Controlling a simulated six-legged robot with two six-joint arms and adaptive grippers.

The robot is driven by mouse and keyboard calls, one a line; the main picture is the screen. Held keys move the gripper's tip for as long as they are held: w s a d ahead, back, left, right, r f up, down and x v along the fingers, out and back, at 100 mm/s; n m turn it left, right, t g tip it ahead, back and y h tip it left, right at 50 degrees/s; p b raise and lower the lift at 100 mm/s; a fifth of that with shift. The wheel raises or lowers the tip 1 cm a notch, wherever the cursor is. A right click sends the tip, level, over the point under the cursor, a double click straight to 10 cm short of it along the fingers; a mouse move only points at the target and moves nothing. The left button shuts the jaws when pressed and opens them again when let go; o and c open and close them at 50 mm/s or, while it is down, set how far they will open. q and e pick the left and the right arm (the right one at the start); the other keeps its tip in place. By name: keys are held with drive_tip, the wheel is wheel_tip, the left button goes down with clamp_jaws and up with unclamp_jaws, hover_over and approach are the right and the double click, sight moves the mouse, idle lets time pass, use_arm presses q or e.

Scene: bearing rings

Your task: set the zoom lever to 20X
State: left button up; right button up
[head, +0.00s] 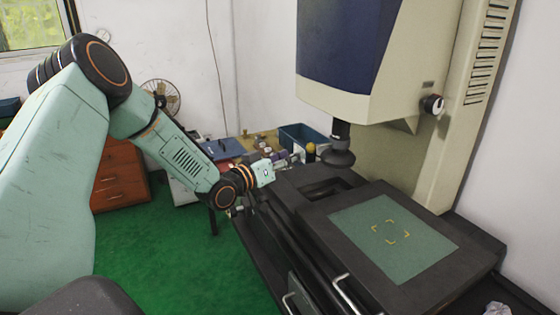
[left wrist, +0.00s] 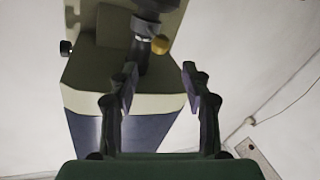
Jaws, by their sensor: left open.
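The zoom lever's yellow knob (head: 310,153) shows just left of the dark lens barrel (head: 339,150) under the measuring machine's head. In the left wrist view, the yellow knob (left wrist: 160,44) sits beside the dark barrel (left wrist: 140,52), beyond my fingertips. My left gripper (head: 286,159) is left of the knob in the head view. In the left wrist view, its two fingers (left wrist: 158,82) stand wide apart with nothing held between them. A gap appears between the fingers and the knob. I cannot read any zoom markings. My right gripper is not in view.
The blue and cream machine head (head: 355,55) hangs above. A black stage with a green glass plate (head: 350,215) lies below. A black side knob (head: 433,104) is on the right. A blue bin (head: 300,135) and clutter stand behind. Green floor is open at left.

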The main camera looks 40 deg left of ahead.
use_arm(q)
drive_tip(key=shift+s+a, duration=0.2)
drive_tip(key=shift+s, duration=1.3)
drive_tip(key=shift+w+f, duration=0.1)
